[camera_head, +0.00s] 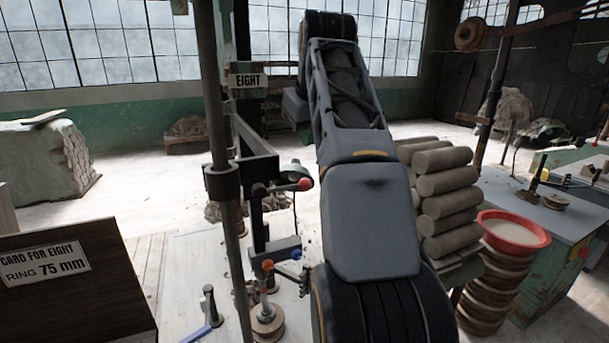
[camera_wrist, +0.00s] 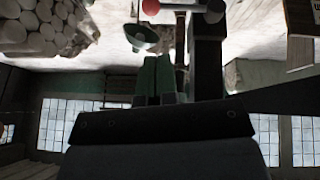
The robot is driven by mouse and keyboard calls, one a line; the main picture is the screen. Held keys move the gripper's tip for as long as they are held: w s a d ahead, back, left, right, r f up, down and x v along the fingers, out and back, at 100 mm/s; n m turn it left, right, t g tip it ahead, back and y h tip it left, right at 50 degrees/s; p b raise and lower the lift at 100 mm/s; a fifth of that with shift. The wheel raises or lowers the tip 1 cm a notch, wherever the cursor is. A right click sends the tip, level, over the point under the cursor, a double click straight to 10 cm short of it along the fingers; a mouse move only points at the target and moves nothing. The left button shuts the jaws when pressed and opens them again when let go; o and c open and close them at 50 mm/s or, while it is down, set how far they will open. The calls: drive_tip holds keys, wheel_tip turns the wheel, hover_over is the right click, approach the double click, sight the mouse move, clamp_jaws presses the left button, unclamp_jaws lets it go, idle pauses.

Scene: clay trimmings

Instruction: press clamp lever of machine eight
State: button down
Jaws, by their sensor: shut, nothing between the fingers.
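Machine eight is a dark metal post and frame with an "EIGHT" sign (camera_head: 248,81). A lever with a red knob (camera_head: 305,184) sticks out to the right at mid-height of the machine. The same red knob shows at the top of the wrist view (camera_wrist: 150,7), its bar running right to a pale round end. I cannot tell for sure which lever is the clamp lever. My gripper (camera_wrist: 158,62) is shut and empty, apart from the red knob.
A board reading "CARD FOR EIGHT, RING 75 mm" (camera_head: 45,265) stands at left. Stacked clay cylinders (camera_head: 445,190) and a red basin (camera_head: 513,231) stand right of my arm. A green lamp shade (camera_wrist: 141,38) hangs near the red knob. Open floor lies behind the machine.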

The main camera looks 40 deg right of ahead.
sight(303, 181)
drive_tip(key=x, duration=0.8)
drive_tip(key=d+x, duration=0.1)
drive_tip(key=x, duration=0.4)
drive_tip(key=shift+s, duration=0.2)
